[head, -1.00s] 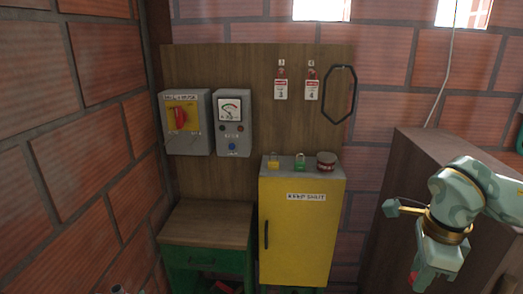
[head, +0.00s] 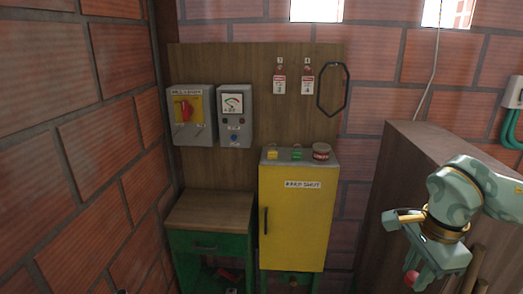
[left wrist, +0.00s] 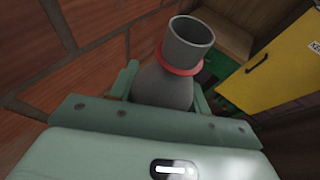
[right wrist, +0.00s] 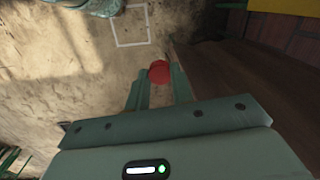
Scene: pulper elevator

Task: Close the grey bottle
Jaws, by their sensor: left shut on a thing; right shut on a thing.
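The grey bottle (left wrist: 168,85) shows in the left wrist view, with a wide open grey mouth and a red ring round its neck. No cap is on it. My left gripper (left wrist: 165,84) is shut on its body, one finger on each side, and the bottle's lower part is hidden. My right gripper (right wrist: 158,84) is shut on a red round cap (right wrist: 159,71), held at the fingertips. In the head view my right gripper (head: 420,281) is at the lower right, with the red cap (head: 411,278) partly hidden by the fingers. The left gripper cannot be made out there.
A yellow cabinet (head: 297,225) with padlocks and a tin on top stands ahead, beside a green wood-topped bench (head: 210,212). Control boxes (head: 235,115) and tags hang on the board behind. A brown wooden box (head: 425,150) stands behind my right arm. Brick walls close the left and back.

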